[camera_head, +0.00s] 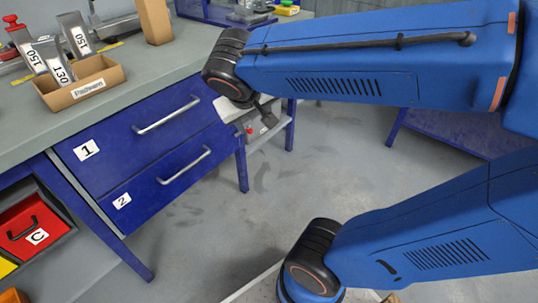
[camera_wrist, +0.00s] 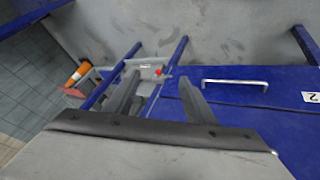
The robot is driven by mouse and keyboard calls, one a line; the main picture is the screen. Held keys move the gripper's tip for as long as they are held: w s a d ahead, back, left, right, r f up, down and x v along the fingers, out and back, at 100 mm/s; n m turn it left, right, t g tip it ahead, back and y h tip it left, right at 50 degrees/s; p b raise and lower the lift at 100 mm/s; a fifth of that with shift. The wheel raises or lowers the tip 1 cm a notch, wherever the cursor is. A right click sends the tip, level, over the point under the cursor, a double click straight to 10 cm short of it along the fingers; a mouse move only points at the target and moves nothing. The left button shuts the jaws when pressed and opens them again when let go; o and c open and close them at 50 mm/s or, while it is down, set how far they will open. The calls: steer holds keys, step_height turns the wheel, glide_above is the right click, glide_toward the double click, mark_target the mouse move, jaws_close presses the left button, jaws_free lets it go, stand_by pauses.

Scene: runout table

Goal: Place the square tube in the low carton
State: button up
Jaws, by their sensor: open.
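A low open brown carton (camera_head: 82,92) with a white printed label stands near the front of the grey table top at the left. Grey metal pieces marked 130 and 150, one of them (camera_head: 75,34) at the back, stand tilted in or just behind it; I cannot tell which is the square tube. Neither the carton nor these pieces shows in the wrist view. My gripper (camera_wrist: 162,82) is open, with nothing between its two fingers.
Blue drawers 1 (camera_head: 140,128) and 2 (camera_head: 165,170) with bar handles are shut under the table top. A tall brown block (camera_head: 155,22) stands behind the carton. A red box (camera_head: 30,227) marked C sits below left. The grey floor (camera_head: 190,235) before the drawers is clear.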

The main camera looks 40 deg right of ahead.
steer(key=s+a+f+n+y, duration=0.1)
steer(key=s+f+y, duration=0.3)
steer(key=s, duration=0.5)
steer(key=shift+s+a, duration=0.25)
steer(key=shift+a, duration=0.2)
steer(key=shift+f, duration=0.1)
stand_by(0.6)
